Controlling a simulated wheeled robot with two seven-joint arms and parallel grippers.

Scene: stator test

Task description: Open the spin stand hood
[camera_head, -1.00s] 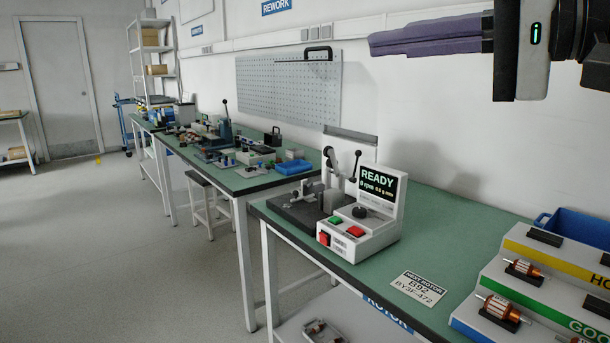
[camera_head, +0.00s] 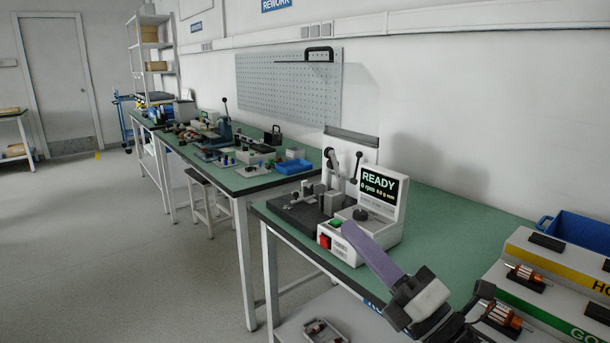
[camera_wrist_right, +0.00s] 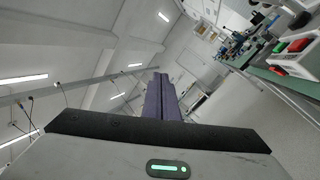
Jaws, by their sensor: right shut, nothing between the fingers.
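The spin stand (camera_head: 362,238) is on the near green bench, with a lit READY screen (camera_head: 380,186) reading 0 rpm. Its dark bed and grey fixture show uncovered. A black handle (camera_head: 318,52) shows high above it, over the pegboard, and a dark strip (camera_head: 352,140) shows behind the stand. These look like parts of a clear hood standing raised; its panes are hard to make out. My right gripper (camera_head: 350,232) has long purple fingers, shut and empty, overlapping the control panel in view. They also show in the right wrist view (camera_wrist_right: 159,92). My left gripper is out of view.
At right, a stepped rack (camera_head: 535,262) holds copper-wound rotors, with a blue bin (camera_head: 575,233) behind it. A farther bench (camera_head: 232,182) carries tools and a blue tray (camera_head: 294,166). Green bench top (camera_head: 440,220) is free between stand and rack.

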